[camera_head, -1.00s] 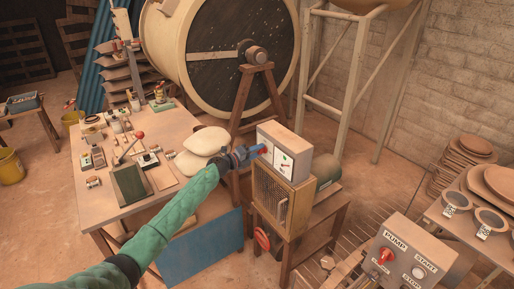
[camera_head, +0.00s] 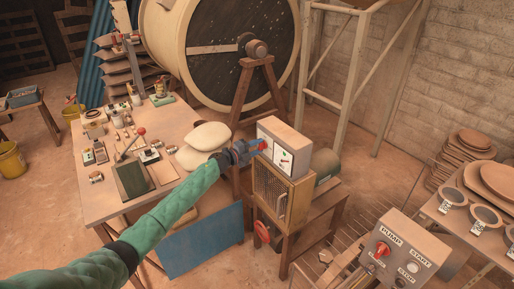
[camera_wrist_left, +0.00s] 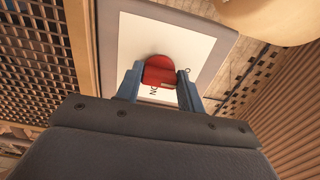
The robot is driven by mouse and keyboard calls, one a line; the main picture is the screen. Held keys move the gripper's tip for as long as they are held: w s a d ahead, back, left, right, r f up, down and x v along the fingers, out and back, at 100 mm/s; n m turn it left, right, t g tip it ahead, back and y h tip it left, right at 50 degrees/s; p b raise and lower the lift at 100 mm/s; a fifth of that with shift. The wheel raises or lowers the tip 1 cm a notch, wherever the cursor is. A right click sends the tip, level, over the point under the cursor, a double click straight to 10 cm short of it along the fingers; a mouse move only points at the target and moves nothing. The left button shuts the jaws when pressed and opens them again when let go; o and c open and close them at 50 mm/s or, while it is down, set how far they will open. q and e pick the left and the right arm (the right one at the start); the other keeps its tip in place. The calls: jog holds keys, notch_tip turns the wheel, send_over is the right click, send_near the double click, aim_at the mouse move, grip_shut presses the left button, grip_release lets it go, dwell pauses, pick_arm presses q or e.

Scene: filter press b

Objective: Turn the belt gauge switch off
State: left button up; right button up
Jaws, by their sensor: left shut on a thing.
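The belt gauge switch box (camera_head: 286,139) is a grey box with a white panel on top of a wooden cabinet with a mesh door. Its red knob (camera_wrist_left: 160,73) sits on the white panel in the left wrist view, with partly covered lettering beside it. My left gripper (camera_head: 260,147) is at the panel, and in the left wrist view its two blue fingers (camera_wrist_left: 159,82) are on either side of the red knob, shut on it. My right gripper is not in view.
A pump control box (camera_head: 402,254) with a red knob stands at the lower right. A work table (camera_head: 100,205) with tools and pale sacks (camera_head: 208,137) is at the left. A large drum (camera_head: 215,50) stands behind. A blue panel (camera_head: 203,242) leans below my left arm.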

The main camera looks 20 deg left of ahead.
pick_arm(q)
jog(key=shift+a, duration=0.1)
jog(key=o, duration=1)
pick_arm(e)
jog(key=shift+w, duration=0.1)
pick_arm(q)
jog(key=b+v, duration=0.3)
jog(key=v, duration=0.4)
jog(key=shift+s+a, duration=0.25)
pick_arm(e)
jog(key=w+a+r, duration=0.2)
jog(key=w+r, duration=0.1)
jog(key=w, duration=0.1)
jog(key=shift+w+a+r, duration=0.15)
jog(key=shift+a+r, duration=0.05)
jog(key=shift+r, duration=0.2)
pick_arm(q)
jog(key=shift+f, duration=0.1)
